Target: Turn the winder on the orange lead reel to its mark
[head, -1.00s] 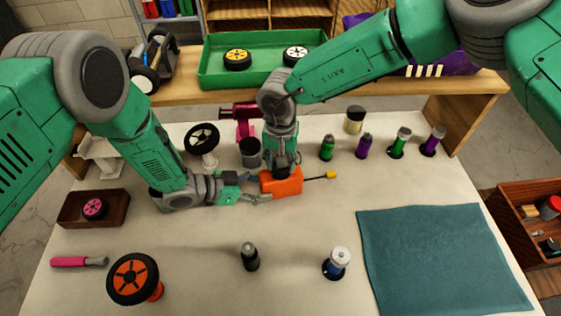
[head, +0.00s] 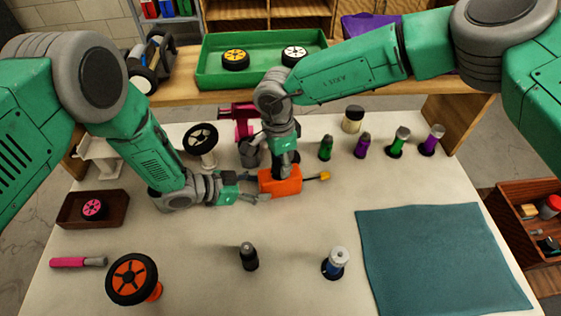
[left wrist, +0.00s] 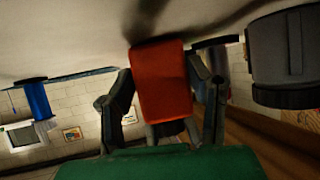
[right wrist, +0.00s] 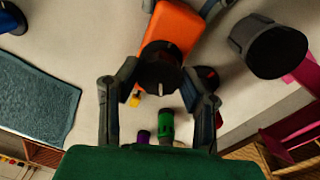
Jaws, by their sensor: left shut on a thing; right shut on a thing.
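The orange lead reel (head: 285,182) lies on the table in front of my arms, its yellow-tipped lead (head: 322,176) sticking out to the right. My left gripper (head: 258,193) is shut on the reel's body from the left; the left wrist view shows the orange body (left wrist: 162,85) between the fingers. My right gripper (head: 284,168) points down on the reel from above. In the right wrist view its fingers are shut around the round black winder (right wrist: 160,66), which has a pale line on its face. I cannot make out the mark on the reel.
A dark cup (head: 249,155) and a magenta stand (head: 243,128) are close behind the reel. Several small bottles stand at the back right. A teal mat (head: 440,255) lies right.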

